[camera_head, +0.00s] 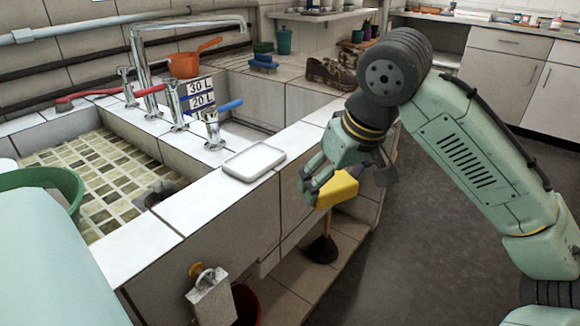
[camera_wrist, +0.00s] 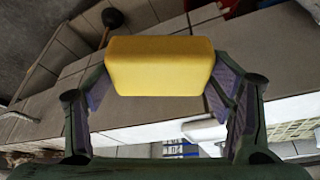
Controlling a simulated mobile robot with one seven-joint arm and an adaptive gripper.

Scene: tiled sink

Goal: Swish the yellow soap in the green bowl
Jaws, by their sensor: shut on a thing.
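The yellow soap (camera_head: 338,189) is a yellow block held in my gripper (camera_head: 312,187), in the air in front of the sink's tiled front wall. In the wrist view the soap (camera_wrist: 160,66) sits between the two fingers of my gripper (camera_wrist: 160,80), which are shut on its sides. The green bowl (camera_head: 62,181) is at the left edge of the head view, partly hidden by a pale green part in front of it. The inside of the bowl is mostly hidden. The soap is well to the right of the bowl.
A white soap dish (camera_head: 254,161) lies empty on the sink ledge. The tiled basin (camera_head: 85,180) is left of it. Taps (camera_head: 212,130) and a tall faucet (camera_head: 150,95) stand behind. A plunger (camera_head: 323,249) stands below the soap. A red bucket (camera_head: 245,305) is low in front.

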